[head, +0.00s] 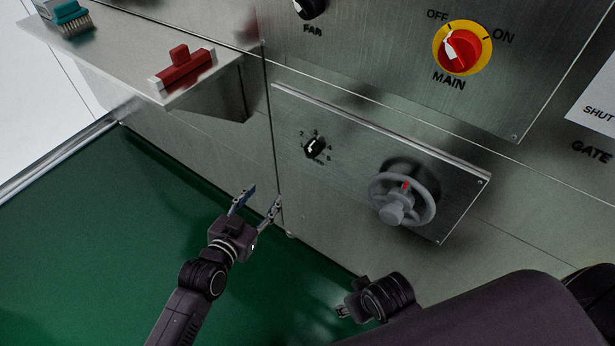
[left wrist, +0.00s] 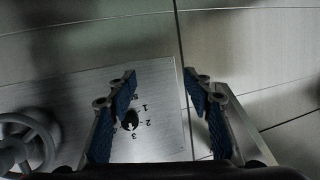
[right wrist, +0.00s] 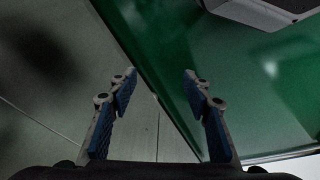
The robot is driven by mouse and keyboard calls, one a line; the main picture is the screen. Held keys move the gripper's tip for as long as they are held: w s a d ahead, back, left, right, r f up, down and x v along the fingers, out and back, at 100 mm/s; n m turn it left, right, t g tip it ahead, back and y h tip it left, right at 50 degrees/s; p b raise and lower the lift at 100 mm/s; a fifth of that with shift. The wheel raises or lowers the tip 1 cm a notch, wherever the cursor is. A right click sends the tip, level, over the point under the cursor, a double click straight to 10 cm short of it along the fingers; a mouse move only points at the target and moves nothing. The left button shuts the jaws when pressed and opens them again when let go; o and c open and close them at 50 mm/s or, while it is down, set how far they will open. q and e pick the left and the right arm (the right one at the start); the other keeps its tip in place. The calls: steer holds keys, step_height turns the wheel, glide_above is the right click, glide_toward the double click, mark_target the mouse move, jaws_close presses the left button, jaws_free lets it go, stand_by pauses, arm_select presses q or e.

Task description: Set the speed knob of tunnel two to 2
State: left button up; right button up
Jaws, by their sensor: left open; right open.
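A small black knob (head: 314,147) with a numbered dial is on the lower metal panel (head: 345,190), left of a grey handwheel. It also shows in the left wrist view (left wrist: 131,121), partly behind a finger, with 1, 2 and 3 legible beside it. I cannot tell for sure which number its pointer faces. My left gripper (head: 262,195) is open and empty, below and left of the knob and apart from it. My right gripper (head: 344,311) is low near the cabinet foot; the right wrist view shows its fingers (right wrist: 159,76) apart with nothing between.
The grey handwheel (head: 402,196) sticks out right of the knob. Above are a red and yellow main switch (head: 463,47) and a fan knob (head: 309,8). A shelf (head: 215,82) at upper left holds a red-handled tool (head: 183,70) and a teal brush (head: 66,14). Green floor (head: 90,240) lies open at left.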

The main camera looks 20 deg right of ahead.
mark_target(310, 152)
arm_select(q)
steer(key=s+d+r+m+h+b, duration=0.3)
steer(key=d+r+h+b, duration=0.15)
steer(key=d+r, duration=0.35)
steer(key=x, duration=0.2)
steer(key=r+b+x, duration=0.1)
steer(key=x, duration=0.1)
steer(key=b+x, duration=0.1)
steer(key=x, duration=0.2)
steer(key=shift+w+a+r, duration=0.2)
steer(key=shift+w+a, duration=0.1)
steer(key=shift+w, duration=0.15)
arm_select(e)
steer(key=shift+t, duration=0.3)
steer(key=v, duration=0.4)
steer(key=shift+s+d+r, duration=0.1)
steer(key=shift+d+r, duration=0.05)
arm_select(q)
steer(key=shift+c, duration=0.3)
steer(key=c, duration=1.1)
arm_select(e)
steer(key=shift+r, duration=0.1)
